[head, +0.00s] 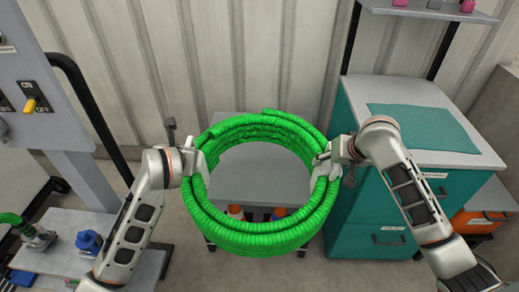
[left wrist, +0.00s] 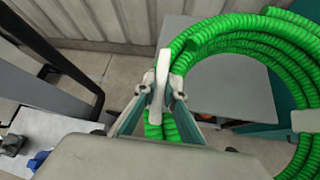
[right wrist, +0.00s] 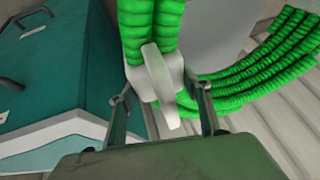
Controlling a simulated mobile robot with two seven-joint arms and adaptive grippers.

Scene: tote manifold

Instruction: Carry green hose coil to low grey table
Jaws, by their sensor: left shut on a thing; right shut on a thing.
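The green hose coil (head: 262,238) is a wide ring of several ribbed loops, held between my two arms in the head view. My left gripper (head: 190,160) is shut on a pale grip piece at the coil's left side; the coil also shows in the left wrist view (left wrist: 275,40). My right gripper (head: 328,162) is shut on a similar pale piece (right wrist: 158,80) at its right side. The low grey table (head: 262,178) shows through the ring, below and behind it. Whether the coil touches the table cannot be told.
A teal cabinet (head: 375,215) with a grey top and teal mat (head: 425,127) stands at the right. A grey panel post (head: 85,175) and a shelf with a blue fitting (head: 88,241) stand at the left. Orange-topped items (head: 236,211) sit under the table. A ribbed wall is behind.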

